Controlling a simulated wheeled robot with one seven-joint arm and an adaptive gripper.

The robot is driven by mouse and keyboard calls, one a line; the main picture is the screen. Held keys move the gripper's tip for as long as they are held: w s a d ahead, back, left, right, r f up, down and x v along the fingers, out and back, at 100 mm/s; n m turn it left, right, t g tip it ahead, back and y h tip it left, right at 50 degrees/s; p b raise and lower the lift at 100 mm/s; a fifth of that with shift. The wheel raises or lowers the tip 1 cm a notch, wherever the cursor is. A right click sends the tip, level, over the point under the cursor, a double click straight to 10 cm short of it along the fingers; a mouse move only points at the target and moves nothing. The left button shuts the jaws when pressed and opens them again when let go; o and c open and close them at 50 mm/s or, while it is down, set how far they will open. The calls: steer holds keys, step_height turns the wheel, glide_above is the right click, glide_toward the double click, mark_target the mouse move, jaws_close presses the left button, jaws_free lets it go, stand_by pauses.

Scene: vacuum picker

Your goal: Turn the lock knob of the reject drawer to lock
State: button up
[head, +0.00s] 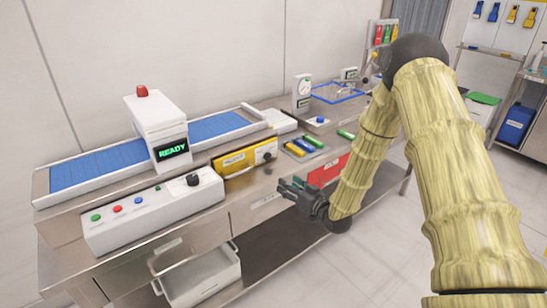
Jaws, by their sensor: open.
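The reject drawer appears to be the yellow-fronted unit (232,162) beside the conveyor in the head view; its pale label is too small to read surely. A dark round knob (267,157) sits at the right end of its front. The knob's exact angle is too small to tell. My gripper (285,188) is open and empty, in front of the bench edge, below and slightly right of the knob. It is apart from the knob, with its fingers pointing left.
A blue-belt conveyor (215,126) passes under a white detector showing READY (172,152). A white control box (150,213) with buttons stands in front. Several coloured packs (299,148) lie right of the yellow unit. A red bin (327,171) is partly behind my arm.

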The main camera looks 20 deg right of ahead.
mark_target(270, 158)
steer(key=shift+t+y, duration=0.3)
steer(key=shift+t, duration=0.2)
steer(key=w+a+r+p, duration=0.1)
steer(key=w, duration=0.3)
steer(key=w+r+p, duration=0.1)
steer(key=w, duration=0.3)
steer(key=w+a+r+p, duration=0.1)
steer(key=w, duration=0.3)
steer(key=shift+a+r, duration=0.25)
steer(key=shift+a, duration=0.05)
steer(key=shift+c, duration=0.2)
steer(key=c, duration=1)
